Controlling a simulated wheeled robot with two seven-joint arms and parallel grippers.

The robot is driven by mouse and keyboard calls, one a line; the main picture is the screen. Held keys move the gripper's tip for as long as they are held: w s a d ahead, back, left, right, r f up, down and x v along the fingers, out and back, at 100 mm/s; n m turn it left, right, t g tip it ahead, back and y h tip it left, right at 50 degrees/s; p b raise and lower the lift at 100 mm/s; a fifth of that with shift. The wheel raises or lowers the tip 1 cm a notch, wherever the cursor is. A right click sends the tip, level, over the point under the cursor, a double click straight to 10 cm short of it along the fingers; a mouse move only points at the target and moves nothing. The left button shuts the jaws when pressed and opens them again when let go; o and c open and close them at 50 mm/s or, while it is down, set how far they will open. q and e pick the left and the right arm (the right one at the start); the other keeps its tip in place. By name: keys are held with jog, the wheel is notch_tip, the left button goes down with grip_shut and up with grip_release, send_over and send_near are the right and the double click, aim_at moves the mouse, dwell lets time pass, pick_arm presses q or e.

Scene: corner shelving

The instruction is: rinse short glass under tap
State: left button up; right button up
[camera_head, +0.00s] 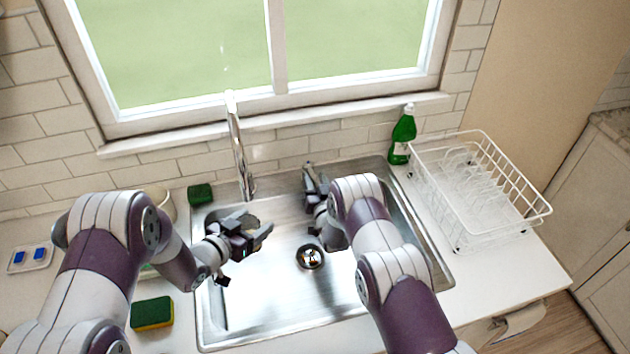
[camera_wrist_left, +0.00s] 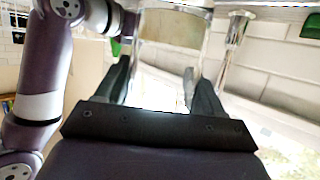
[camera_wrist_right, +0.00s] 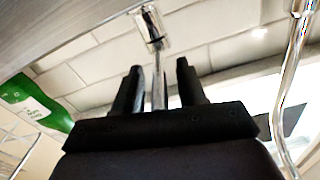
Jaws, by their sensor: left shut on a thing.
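My left gripper (camera_head: 252,240) is over the left part of the sink, near and below the tap's spout end. It is shut on a clear short glass (camera_wrist_left: 172,60), which shows between its fingers in the left wrist view. In the head view the glass is mostly hidden by the gripper. The chrome tap (camera_head: 237,145) rises at the back of the sink; I see no clear water stream. My right gripper (camera_head: 316,182) is at the back of the sink, right of the tap. Its fingers are apart, with a chrome lever (camera_wrist_right: 156,65) showing between them; contact is unclear.
The steel sink (camera_head: 275,290) has a round drain (camera_head: 310,257). A green bottle (camera_head: 403,136) and a white dish rack (camera_head: 480,195) stand to the right. A green sponge (camera_head: 200,194) lies behind left, another sponge (camera_head: 152,313) at front left. The window is behind.

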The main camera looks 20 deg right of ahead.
grip_shut()
jog(key=n+y, duration=0.1)
jog(key=d+n+y, duration=0.1)
jog(key=y, duration=0.1)
jog(key=shift+d+y, duration=0.3)
jog(key=shift+o, duration=0.6)
grip_release()
jog(key=s+d, duration=0.2)
jog(key=s, duration=0.9)
jog(key=shift+s, duration=0.35)
